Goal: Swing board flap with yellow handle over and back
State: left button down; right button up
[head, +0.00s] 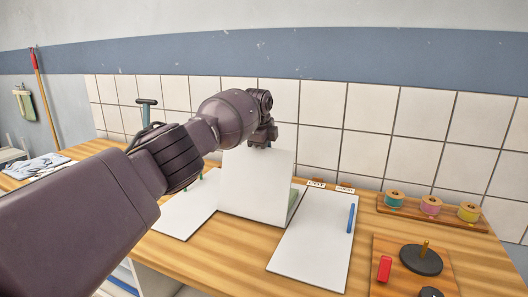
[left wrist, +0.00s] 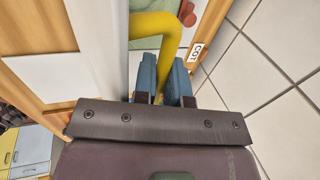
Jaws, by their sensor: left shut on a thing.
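The white board flap (head: 257,185) stands raised and nearly upright between two flat white panels, the left panel (head: 185,208) and the right panel (head: 312,240). My left gripper (head: 264,137) is at the flap's top edge, with its fingertips hidden in the head view. In the left wrist view the yellow handle (left wrist: 162,28) passes between the blue fingers of my left gripper (left wrist: 162,80), which are shut on it. The flap's pale edge (left wrist: 97,40) runs beside the fingers there. My right gripper is not in view.
A blue bar (head: 351,218) lies on the right panel. Farther right are a rack of thread spools (head: 430,207) and a wooden board with a dark disc (head: 421,260) and a red block (head: 384,268). The tiled wall (head: 365,130) stands close behind the table.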

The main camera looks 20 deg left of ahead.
pick_arm(q)
jog(key=shift+a, duration=0.1)
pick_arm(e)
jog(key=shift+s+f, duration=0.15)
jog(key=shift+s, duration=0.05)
pick_arm(q)
jog(key=c, duration=1.5)
grip_release()
jog(key=shift+w+f, duration=0.1)
jog(key=o, duration=0.3)
jog(key=shift+w+f, duration=0.1)
jog(key=shift+w, duration=0.05)
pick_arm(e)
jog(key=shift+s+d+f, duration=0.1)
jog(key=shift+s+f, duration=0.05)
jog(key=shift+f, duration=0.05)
